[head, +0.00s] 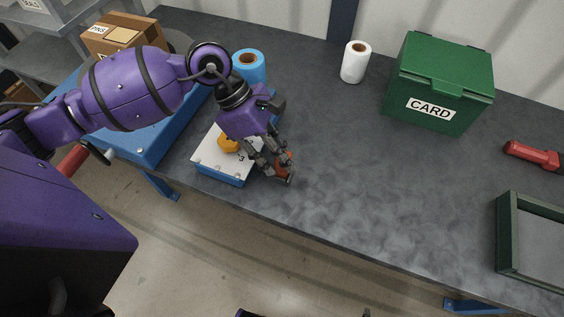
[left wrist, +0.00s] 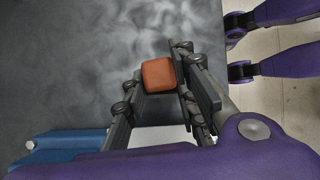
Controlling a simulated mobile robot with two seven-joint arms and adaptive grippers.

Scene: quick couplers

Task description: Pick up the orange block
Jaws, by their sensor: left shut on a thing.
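The orange block (left wrist: 158,76) is small with rounded edges and sits between the fingers of my left gripper (left wrist: 155,88) in the left wrist view. In the head view my left gripper (head: 280,170) points down just right of the blue and white box, and a bit of the orange block (head: 285,158) shows between its fingers. The gripper is shut on the block. The fingers hide part of the block, and I cannot tell whether it touches the table. My right gripper is not in view.
A blue box with a white numbered top (head: 213,158) and an orange knob (head: 228,144) stands beside the gripper. A blue roll (head: 249,66), white roll (head: 353,64), green CARD box (head: 437,85), red tool (head: 532,155) and green tray (head: 506,240) stand around. The grey table's middle (head: 380,170) is clear.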

